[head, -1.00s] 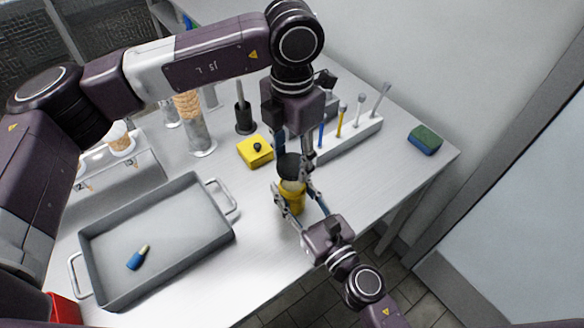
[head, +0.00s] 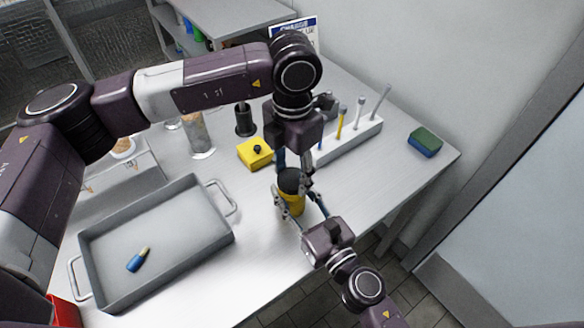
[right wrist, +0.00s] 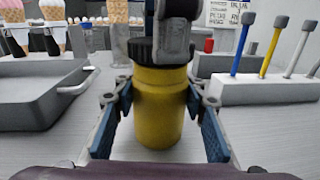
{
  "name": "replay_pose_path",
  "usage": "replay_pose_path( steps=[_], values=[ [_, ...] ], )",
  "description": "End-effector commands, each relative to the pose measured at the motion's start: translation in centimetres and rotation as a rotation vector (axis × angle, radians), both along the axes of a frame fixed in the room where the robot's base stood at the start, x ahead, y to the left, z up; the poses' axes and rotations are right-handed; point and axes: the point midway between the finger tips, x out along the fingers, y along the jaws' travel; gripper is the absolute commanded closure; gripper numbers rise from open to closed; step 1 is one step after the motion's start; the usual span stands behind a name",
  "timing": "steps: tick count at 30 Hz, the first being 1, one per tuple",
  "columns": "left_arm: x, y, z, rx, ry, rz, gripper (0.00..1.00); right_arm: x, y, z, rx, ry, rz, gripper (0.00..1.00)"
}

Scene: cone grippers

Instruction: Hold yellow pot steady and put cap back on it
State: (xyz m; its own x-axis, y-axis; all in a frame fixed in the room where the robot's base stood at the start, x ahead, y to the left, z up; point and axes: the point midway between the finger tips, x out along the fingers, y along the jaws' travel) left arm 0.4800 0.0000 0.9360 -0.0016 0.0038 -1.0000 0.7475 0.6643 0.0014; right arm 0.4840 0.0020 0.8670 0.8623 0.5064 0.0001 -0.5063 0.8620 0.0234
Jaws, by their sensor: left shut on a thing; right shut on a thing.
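The yellow pot (head: 292,202) stands upright on the table. In the right wrist view the pot (right wrist: 160,105) sits between the blue finger pads of my right gripper (right wrist: 160,122), which is shut on its sides. The black cap (head: 290,181) is on top of the pot. In the right wrist view the cap (right wrist: 145,50) sits at the pot's mouth, with no clear gap below it. My left gripper (head: 292,172) comes from above and is shut on the cap. Its fingers partly hide the cap, and I cannot tell whether the cap is fully seated.
A grey tray (head: 222,240) with a small blue bottle (head: 138,260) lies at left. A yellow block with a black knob (head: 255,152) is behind the pot. A white rack (head: 350,142) holds several coloured sticks. A green and blue sponge (head: 424,143) lies at right.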

Motion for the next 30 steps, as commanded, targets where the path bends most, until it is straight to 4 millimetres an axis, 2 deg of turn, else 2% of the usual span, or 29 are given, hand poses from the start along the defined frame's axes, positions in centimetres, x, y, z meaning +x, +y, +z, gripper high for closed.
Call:
replay_pose_path(
  steps=[30],
  values=[
    [0.00, 0.00, -1.13, 0.001, 0.001, 0.000, 0.63, -0.04, 0.03, -0.07, 0.000, 0.001, 0.001, 1.00]
  ],
)
